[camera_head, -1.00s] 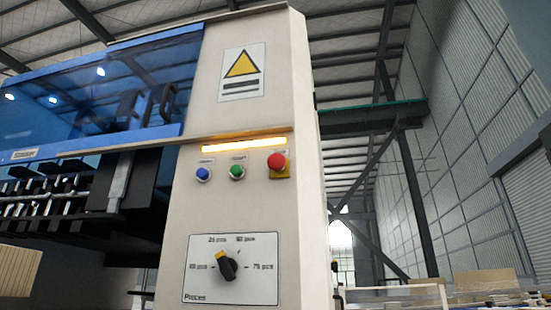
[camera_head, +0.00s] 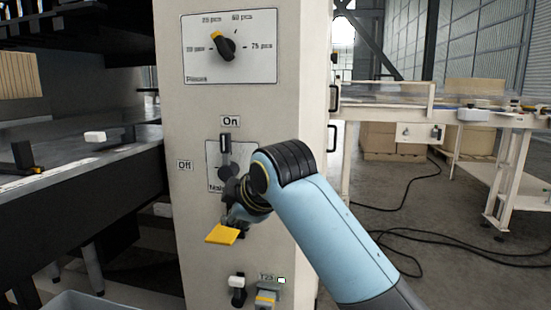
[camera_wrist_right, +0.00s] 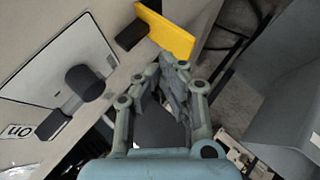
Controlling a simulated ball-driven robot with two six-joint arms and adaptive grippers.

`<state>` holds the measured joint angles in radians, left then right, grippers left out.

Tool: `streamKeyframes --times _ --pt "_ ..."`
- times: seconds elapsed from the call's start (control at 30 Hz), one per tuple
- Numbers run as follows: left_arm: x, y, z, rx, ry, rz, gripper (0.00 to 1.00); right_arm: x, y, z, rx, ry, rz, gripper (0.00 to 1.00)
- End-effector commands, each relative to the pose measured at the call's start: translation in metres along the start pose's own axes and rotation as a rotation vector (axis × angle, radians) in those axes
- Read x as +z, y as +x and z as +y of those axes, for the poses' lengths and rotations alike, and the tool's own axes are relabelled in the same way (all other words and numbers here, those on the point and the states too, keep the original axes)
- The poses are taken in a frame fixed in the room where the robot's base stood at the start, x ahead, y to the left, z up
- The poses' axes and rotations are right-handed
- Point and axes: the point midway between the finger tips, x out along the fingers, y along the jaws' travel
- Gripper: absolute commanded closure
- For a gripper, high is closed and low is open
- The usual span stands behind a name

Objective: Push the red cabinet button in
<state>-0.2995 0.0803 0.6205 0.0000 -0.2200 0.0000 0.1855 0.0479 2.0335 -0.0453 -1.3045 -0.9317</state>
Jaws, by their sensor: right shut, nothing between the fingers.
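The red button is in neither current view; the head view now shows the lower part of the cream cabinet (camera_head: 285,140). My right arm comes in from the lower right. My right gripper (camera_head: 237,214), partly hidden by my own wrist, is in front of the cabinet, just below the On/Off lever switch (camera_head: 224,160). In the right wrist view the right gripper (camera_wrist_right: 174,66) is shut and empty. Its tips are close to a yellow plate (camera_wrist_right: 168,32) on a dark stub; whether they touch it I cannot tell. My left gripper is not in view.
A dial panel (camera_head: 210,70) is above the lever. A dark machine bed (camera_head: 75,175) is at left. A conveyor table (camera_head: 505,122) and floor cables are at right.

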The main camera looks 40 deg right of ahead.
Motion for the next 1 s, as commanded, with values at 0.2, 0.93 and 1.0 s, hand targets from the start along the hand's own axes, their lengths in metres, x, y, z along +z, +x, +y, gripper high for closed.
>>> streamKeyframes --times 0.2,0.93,1.0 --pt "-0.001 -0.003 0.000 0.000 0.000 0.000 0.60 -0.077 -0.074 0.116 0.217 -0.266 0.102 1.00" --pt "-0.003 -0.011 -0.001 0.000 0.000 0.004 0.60 -0.177 -0.401 0.296 0.950 -0.994 0.010 1.00" --pt "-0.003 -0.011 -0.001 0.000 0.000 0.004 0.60 -0.177 -0.406 0.297 0.963 -1.007 0.001 1.00"
